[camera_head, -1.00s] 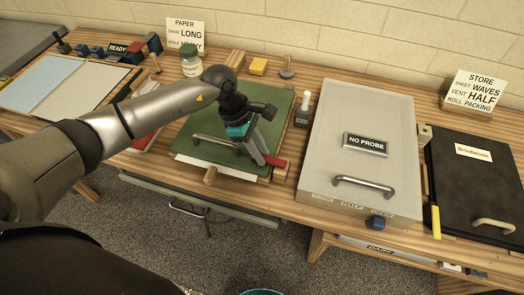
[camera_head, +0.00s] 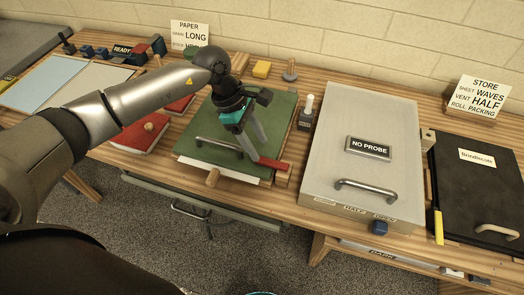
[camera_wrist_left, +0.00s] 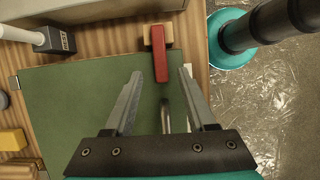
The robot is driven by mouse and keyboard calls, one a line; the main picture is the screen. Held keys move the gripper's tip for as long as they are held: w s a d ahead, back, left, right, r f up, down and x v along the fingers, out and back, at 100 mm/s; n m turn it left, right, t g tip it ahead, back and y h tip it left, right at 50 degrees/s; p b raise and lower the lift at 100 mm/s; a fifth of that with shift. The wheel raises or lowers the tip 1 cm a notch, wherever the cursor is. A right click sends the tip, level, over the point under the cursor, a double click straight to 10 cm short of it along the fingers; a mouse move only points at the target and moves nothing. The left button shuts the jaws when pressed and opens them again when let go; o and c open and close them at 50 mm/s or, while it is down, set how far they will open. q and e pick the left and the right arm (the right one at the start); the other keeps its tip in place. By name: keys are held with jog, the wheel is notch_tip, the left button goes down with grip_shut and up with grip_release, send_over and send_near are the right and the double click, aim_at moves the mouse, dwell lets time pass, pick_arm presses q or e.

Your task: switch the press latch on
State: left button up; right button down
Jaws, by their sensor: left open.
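The press latch (camera_head: 272,164) is a red lever at the front right corner of the green press board (camera_head: 195,160). In the left wrist view, the red latch (camera_wrist_left: 160,60) is mounted on a small wooden block, and its bar points down the picture toward my gripper. My left gripper (camera_head: 259,150) is over the board's right part, just behind and left of the latch. In the wrist view its two fingers (camera_wrist_left: 162,78) are spread apart with nothing held, and the lever's end lies between the lines of the fingertips. I cannot tell whether a finger touches it. My right gripper is not in view.
A metal bar handle (camera_head: 214,146) lies across the press board. A white-handled tool in a dark holder (camera_head: 306,119) stands right of the board, beside the large grey lidded box (camera_head: 345,110). A red book (camera_head: 140,138) lies to the left.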

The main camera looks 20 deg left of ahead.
pick_arm(q)
jog(key=v, duration=1)
jog(key=shift+r, duration=0.4)
jog(key=shift+a, duration=0.1)
